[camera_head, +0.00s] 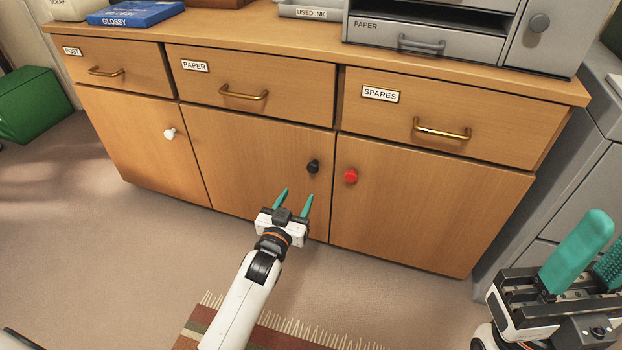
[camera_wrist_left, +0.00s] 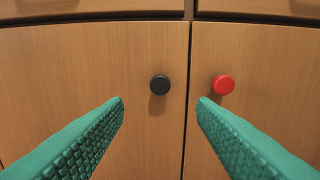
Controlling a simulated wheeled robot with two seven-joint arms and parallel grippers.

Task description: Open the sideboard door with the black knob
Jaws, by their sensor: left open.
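The sideboard door with the black knob (camera_head: 230,165) is the middle one of three doors, and it is shut. Its black knob (camera_head: 313,166) sits near the door's upper right corner. In the left wrist view the black knob (camera_wrist_left: 160,85) shows between my two teal fingers, a little above their tips. My left gripper (camera_head: 295,197) is open and empty, in front of and slightly below the black knob, apart from it. My right gripper (camera_head: 592,255) is at the lower right, far from the sideboard door; its finger gap is hard to judge.
A red knob (camera_head: 350,176) on the right door is close beside the black one. A white knob (camera_head: 170,133) is on the left door. Drawers with brass handles (camera_head: 243,92) run above. A grey cabinet (camera_head: 555,190) stands at right; a fringed rug (camera_head: 300,335) lies on the floor.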

